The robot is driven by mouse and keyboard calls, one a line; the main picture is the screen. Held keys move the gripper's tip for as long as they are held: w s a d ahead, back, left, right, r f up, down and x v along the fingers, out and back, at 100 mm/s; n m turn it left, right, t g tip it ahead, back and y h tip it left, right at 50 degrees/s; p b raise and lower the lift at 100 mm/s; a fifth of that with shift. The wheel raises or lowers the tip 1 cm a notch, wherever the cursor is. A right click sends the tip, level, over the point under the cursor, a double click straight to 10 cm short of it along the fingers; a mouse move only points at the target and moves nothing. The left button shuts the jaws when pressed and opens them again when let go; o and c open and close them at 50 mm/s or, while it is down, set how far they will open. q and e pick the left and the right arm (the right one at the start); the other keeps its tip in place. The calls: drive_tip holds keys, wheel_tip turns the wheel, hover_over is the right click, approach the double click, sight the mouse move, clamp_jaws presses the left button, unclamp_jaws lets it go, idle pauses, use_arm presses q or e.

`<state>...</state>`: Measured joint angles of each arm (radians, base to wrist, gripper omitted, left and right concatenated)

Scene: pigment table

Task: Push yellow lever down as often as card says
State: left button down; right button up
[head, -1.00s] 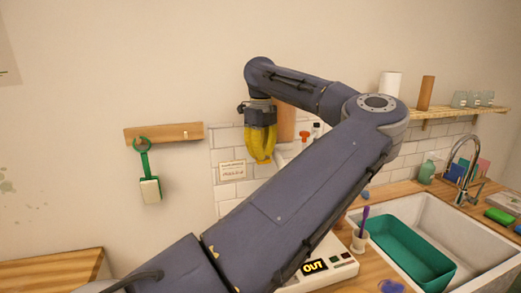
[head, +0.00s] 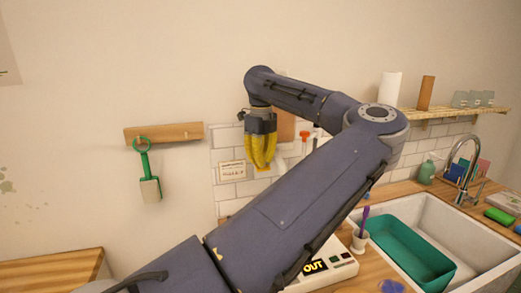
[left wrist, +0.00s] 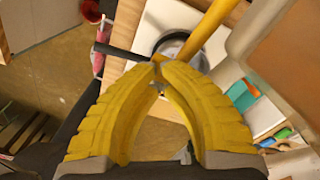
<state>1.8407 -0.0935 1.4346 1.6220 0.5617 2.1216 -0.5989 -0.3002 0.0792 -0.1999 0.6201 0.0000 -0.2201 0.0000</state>
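My left gripper (head: 262,168) has yellow fingers and points down in front of the tiled wall. In the left wrist view its fingertips (left wrist: 162,67) come together with nothing visible between them. A yellow bar (left wrist: 208,33), which looks like the lever, runs down from the top edge to just beyond the fingertips; I cannot tell whether they touch. In the head view I cannot make out the lever; my arm covers much of that area. The card (head: 232,171) is on the tiles left of the gripper, with a row of small marks too small to count. My right gripper is not in view.
A white device with an OUT display (head: 314,267) stands on the counter, partly behind my left arm. A cup with a purple brush (head: 360,241) stands beside the sink (head: 458,238), which holds a green basin (head: 405,250). A green tool (head: 146,168) hangs at left.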

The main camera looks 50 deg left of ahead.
use_arm(q)
wheel_tip(320, 180, up, 8)
drive_tip(key=shift+r, duration=0.25)
idle(1.0)
idle(0.7)
wheel_tip(320, 180, up, 5)
drive_tip(key=m, duration=0.6)
drive_tip(key=shift+f, duration=3.2)
